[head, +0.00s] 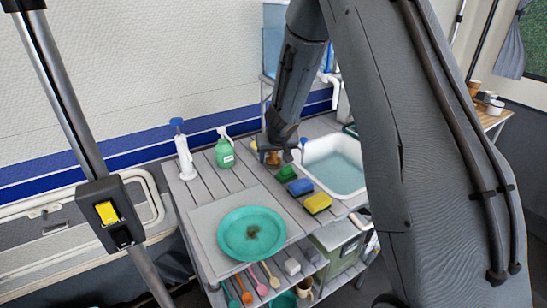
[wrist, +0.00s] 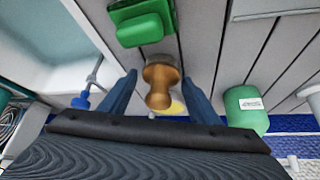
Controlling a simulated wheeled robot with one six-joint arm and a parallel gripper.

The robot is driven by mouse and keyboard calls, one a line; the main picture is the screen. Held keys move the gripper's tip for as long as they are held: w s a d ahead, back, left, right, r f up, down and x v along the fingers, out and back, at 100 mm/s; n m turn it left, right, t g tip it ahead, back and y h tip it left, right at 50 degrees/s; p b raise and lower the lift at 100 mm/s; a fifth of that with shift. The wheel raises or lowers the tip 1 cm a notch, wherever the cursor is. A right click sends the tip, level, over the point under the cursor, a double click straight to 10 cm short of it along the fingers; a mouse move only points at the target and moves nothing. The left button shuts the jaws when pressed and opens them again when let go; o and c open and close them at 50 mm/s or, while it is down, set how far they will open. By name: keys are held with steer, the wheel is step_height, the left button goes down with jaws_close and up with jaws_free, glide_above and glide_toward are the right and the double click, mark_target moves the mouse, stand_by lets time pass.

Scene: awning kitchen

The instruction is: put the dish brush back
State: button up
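A brown wooden piece with a rounded knob, apparently the dish brush (wrist: 160,82), stands between my fingers in the wrist view. Its bristles are not visible. In the head view, a small brown part of the dish brush (head: 273,158) shows below my gripper (head: 283,143), on the slatted counter left of the sink. My gripper also shows in the wrist view (wrist: 159,97). It is open, with one blue-grey finger on each side of the knob and visible gaps to both. Part of a yellow thing (wrist: 178,106) shows behind the knob.
Green, blue and yellow sponges (head: 300,187) lie along the sink (head: 337,168). A green soap bottle (head: 224,153) and a white, blue-topped dispenser (head: 183,155) stand left of my gripper. A teal plate (head: 225,240) lies at the front. The slats between are clear.

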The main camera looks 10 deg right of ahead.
steer(key=shift+o, duration=0.2)
steer(key=shift+r, duration=0.2)
steer(key=s+d+r+h+p, duration=0.15)
steer(key=s+r+p, duration=0.35)
steer(key=s+r, duration=0.8)
steer(key=s+a+g+y, duration=0.1)
steer(key=s+g, duration=0.3)
steer(key=s, duration=1.8)
steer(key=shift+s+a+r+n+g+y, duration=0.25)
steer(key=shift+s+r+n+g+y, duration=0.05)
steer(key=shift+r+y, duration=0.15)
steer(key=shift+f, duration=0.1)
